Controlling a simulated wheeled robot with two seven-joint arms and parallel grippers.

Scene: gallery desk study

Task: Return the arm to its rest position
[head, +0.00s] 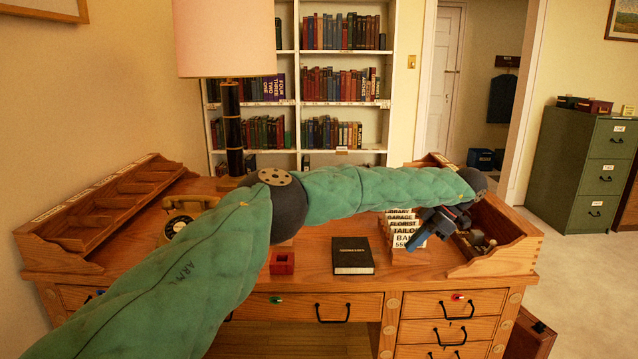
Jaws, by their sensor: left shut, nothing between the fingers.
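My left arm (330,195), in a green quilted sleeve, comes in from the lower left and reaches across the desk to the right. Its elbow is bent near the lamp. My left gripper (418,238), dark with blue fingers, is shut and empty. It points down and to the left, in front of the card rack (400,230) at the desk's right side and partly covers its cards. From this view I cannot tell whether it touches the rack. My right gripper is not in view.
The wooden desk (310,262) holds a black book (352,256), a small red box (282,263), a yellow telephone (180,215) and a lamp (233,120). Raised wooden trays stand at the left (60,225) and right (510,235). A green cabinet (575,165) stands at right; the floor before it is clear.

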